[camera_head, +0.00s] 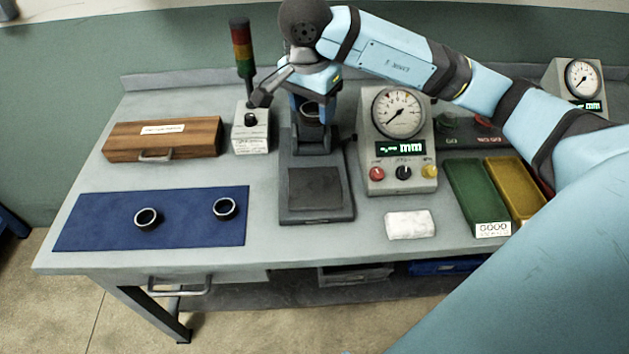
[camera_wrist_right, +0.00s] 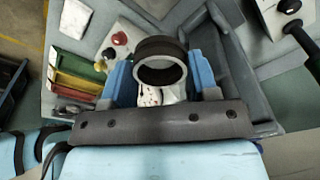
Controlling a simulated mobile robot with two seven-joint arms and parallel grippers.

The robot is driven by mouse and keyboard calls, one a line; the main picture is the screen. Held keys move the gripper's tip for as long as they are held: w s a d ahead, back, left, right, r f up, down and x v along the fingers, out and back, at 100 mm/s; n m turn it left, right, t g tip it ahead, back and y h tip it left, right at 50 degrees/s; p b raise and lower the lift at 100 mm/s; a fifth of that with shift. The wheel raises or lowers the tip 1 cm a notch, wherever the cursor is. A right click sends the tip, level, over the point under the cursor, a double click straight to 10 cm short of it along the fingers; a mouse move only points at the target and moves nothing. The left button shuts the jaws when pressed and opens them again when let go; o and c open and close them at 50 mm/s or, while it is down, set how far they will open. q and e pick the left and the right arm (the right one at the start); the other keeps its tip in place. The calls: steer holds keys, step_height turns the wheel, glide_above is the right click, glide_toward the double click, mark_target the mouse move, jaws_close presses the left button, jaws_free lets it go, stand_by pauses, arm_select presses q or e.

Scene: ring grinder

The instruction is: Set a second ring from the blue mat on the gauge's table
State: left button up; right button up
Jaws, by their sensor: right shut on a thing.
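My right gripper (camera_head: 312,104) is shut on a dark ring with a bright rim (camera_head: 310,109). It holds the ring over the back part of the dark grey stand (camera_head: 287,208), which has a dark square plate (camera_head: 316,188) at its front. In the right wrist view the ring (camera_wrist_right: 160,68) sits between the blue fingers (camera_wrist_right: 163,82). Two more rings, a left one (camera_head: 147,218) and a right one (camera_head: 224,208), lie on the blue mat (camera_head: 85,218). The gauge (camera_head: 398,112) with its dial and display stands right of the stand. My left gripper is out of view.
A wooden box (camera_head: 163,140) and a grey box with a signal tower (camera_head: 243,60) stand at the back left. A green tray (camera_head: 475,190), a yellow tray (camera_head: 514,185) and a white cloth (camera_head: 410,224) lie at right. The bench front between mat and stand is clear.

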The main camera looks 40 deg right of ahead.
glide_above(315, 185)
steer(key=f, duration=1.6)
steer(key=shift+s+a+p, duration=0.1)
steer(key=shift+a+p, duration=0.15)
steer(key=shift+p, duration=0.15)
step_height(315, 185, down, 3)
steer(key=shift+f, duration=0.3)
steer(key=shift+f, duration=0.1)
steer(key=o, duration=0.6)
steer(key=shift+f, duration=0.1)
steer(key=shift+c, duration=0.2)
steer(key=o, duration=0.4)
